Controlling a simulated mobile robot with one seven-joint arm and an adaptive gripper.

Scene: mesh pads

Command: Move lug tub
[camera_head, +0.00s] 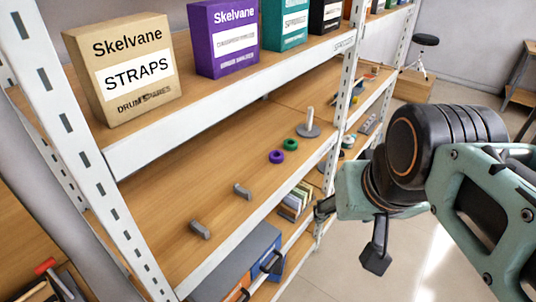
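No tub clearly labelled for lugs can be made out. On the upper shelf stand a tan Skelvane box marked STRAPS (127,72), a purple Skelvane box (224,40), a teal box (286,22) and a black box (327,14). The small print on the purple, teal and black boxes is too blurred to read. My gripper (347,236) is at the right, in front of the rack and below the upper shelf's level. Its two dark fingers are spread apart with nothing seen between them. It is well away from the boxes.
The middle shelf (160,190) carries two grey blocks (242,191), a purple ring (276,156), a green ring (290,144) and a grey peg on a round base (308,125). White uprights (345,75) frame the rack.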

